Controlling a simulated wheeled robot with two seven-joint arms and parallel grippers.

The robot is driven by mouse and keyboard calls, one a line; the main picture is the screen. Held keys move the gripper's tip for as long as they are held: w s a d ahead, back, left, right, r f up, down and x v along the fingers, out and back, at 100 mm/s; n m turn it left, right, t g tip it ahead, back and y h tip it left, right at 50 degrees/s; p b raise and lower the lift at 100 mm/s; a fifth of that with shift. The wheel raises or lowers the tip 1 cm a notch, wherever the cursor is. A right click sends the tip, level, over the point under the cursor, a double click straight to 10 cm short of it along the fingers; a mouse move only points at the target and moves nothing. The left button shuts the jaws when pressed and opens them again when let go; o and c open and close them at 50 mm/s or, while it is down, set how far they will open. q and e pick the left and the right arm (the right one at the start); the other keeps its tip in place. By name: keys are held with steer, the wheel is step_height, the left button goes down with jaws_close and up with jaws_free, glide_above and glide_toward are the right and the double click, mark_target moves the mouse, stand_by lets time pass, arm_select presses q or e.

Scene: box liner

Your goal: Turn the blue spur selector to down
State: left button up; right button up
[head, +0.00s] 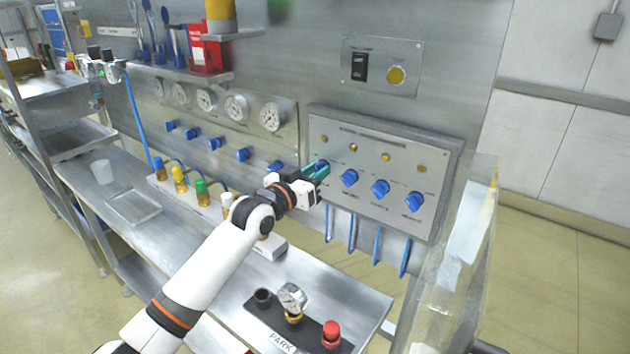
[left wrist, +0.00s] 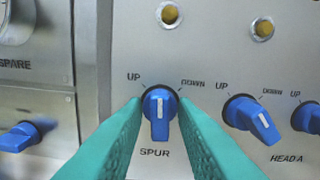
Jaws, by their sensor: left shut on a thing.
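The blue spur selector (left wrist: 159,112) is a knob on a grey metal panel, with SPUR printed below it, UP at its upper left and DOWN at its upper right. Its grip bar and white line stand about vertical. My left gripper (left wrist: 160,103) has its teal fingers on either side of the knob, shut on it. In the head view the left gripper (head: 319,170) reaches the leftmost knob of the right panel and hides most of it. My right gripper is not in view.
The HEAD A knob (left wrist: 252,118) sits close to the right on the same panel (head: 430,175). Gauges (head: 237,107) and more blue knobs are on the panel to the left. Below are a steel bench (head: 345,290) and hanging blue tubes (head: 352,236).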

arm_select(q)
steer(key=m, duration=1)
steer(key=shift+f, duration=0.1)
stand_by(0.5)
steer(key=o, duration=0.7)
